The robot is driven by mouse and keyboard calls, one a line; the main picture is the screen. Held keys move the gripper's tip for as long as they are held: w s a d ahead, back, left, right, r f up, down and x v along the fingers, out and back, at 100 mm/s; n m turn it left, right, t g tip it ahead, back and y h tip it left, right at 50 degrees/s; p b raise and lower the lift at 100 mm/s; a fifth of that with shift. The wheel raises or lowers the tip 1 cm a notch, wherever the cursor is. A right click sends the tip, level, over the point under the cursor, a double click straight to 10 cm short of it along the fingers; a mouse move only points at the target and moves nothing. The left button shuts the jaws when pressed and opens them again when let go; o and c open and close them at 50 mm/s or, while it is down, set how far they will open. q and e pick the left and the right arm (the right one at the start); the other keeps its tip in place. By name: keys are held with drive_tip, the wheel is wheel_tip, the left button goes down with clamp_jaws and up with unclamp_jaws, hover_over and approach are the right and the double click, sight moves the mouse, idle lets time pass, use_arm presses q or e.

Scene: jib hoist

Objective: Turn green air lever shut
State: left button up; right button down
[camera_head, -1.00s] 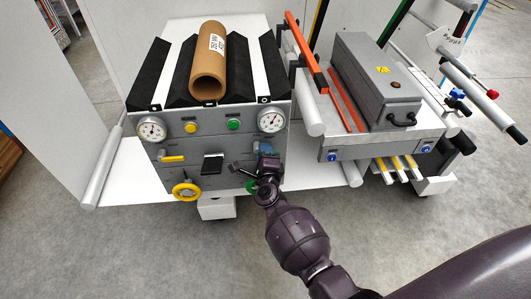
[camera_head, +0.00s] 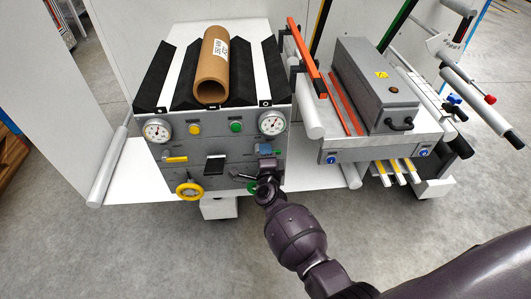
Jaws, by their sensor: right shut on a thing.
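The grey control panel (camera_head: 222,172) faces me under the cradle. A small bit of the green air lever (camera_head: 278,152) shows at the panel's upper right, below the right gauge. My right gripper (camera_head: 266,156) is shut on the lever and hides most of it, so its exact angle is hard to tell. My wrist and forearm reach up to it from the lower right. My left gripper is not in view.
A green handwheel (camera_head: 252,187) is partly hidden behind my gripper. A yellow lever (camera_head: 176,159) and yellow handwheel (camera_head: 188,189) are on the panel's left. A cardboard roll (camera_head: 212,70) lies on top. A grey box unit (camera_head: 372,85) stands right.

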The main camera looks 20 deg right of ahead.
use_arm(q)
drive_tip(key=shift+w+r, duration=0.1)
use_arm(e)
drive_tip(key=c, duration=1.2)
unclamp_jaws()
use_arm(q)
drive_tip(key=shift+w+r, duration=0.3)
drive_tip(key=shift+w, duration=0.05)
use_arm(e)
drive_tip(key=shift+o, duration=0.6)
use_arm(q)
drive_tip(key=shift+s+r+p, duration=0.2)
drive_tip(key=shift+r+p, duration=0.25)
drive_tip(key=shift+p, duration=0.25)
use_arm(e)
drive_tip(key=v, duration=1.1)
drive_tip(key=shift+w, duration=0.1)
